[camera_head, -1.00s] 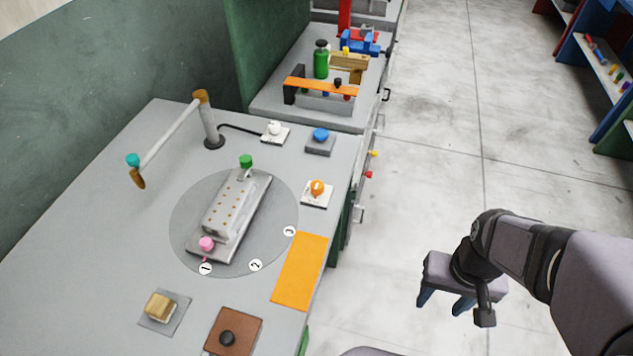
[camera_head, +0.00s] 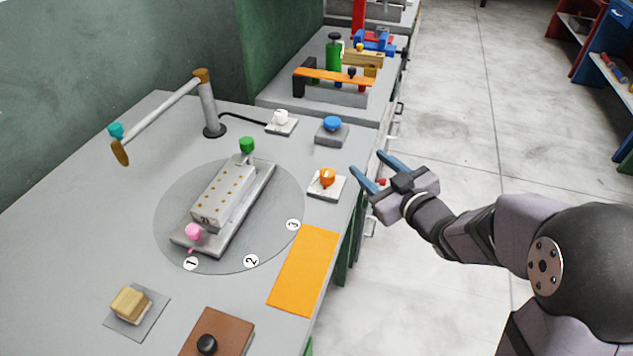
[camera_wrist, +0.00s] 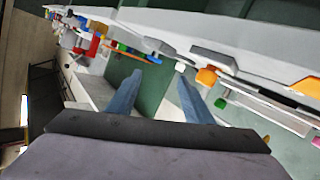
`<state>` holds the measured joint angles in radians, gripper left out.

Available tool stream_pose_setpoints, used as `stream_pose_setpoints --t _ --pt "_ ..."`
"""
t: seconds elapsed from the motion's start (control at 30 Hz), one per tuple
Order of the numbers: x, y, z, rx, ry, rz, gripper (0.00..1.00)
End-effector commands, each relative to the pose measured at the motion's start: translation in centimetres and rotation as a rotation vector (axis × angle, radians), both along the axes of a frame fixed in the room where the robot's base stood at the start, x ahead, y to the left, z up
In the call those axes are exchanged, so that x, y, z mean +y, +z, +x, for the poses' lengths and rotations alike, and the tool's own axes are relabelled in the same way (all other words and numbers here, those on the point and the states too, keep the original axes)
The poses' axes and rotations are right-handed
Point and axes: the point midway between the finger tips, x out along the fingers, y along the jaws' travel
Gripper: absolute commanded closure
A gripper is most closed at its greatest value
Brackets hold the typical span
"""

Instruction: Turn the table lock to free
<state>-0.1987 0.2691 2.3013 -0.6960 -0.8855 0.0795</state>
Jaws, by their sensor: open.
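The orange knob (camera_head: 327,177) on a white plate, which looks like the table lock, sits near the bench's right edge, beside the round turntable (camera_head: 285,190). Its pointer direction is too small to read. An orange knob also shows in the wrist view (camera_wrist: 207,76), beyond my fingers. My gripper (camera_head: 368,163) is open and empty, just right of the knob, by the bench edge, and apart from it. Its two blue fingers point toward the bench. The turntable has marks 1, 2 and 3 and carries a grey perforated block (camera_head: 222,200) with a pink knob (camera_head: 193,232) and a green knob (camera_head: 246,145).
A blue button (camera_head: 332,124) and a white switch (camera_head: 281,117) stand behind the orange knob. An orange mat (camera_head: 303,270) lies in front of it. A jointed post (camera_head: 210,110) stands at the back. A sponge-like block (camera_head: 130,303) and a brown plate (camera_head: 225,330) lie nearer.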

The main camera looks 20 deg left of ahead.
Motion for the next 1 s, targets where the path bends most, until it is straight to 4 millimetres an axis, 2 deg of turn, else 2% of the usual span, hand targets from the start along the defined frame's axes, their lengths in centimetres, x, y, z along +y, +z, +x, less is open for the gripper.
stream_pose_setpoints --t 0.03,0.1,0.2,0.3,0.5,0.77,1.0 --pt "1.9 -0.9 -0.7 -0.044 0.072 0.039 0.54" --pt "4.1 -0.3 -1.8 -0.1 0.163 0.097 0.54" --pt "6.3 0.4 -3.5 -0.156 0.269 0.166 0.54" --pt "6.7 -1.7 -3.7 -0.046 0.255 0.253 0.54" --pt "6.9 -3.6 -3.6 0.064 0.225 0.337 0.54" --pt "7.2 -3.7 -3.4 0.076 0.22 0.346 0.54" --pt "9.4 -3.6 -2.0 0.076 0.221 0.346 0.54"
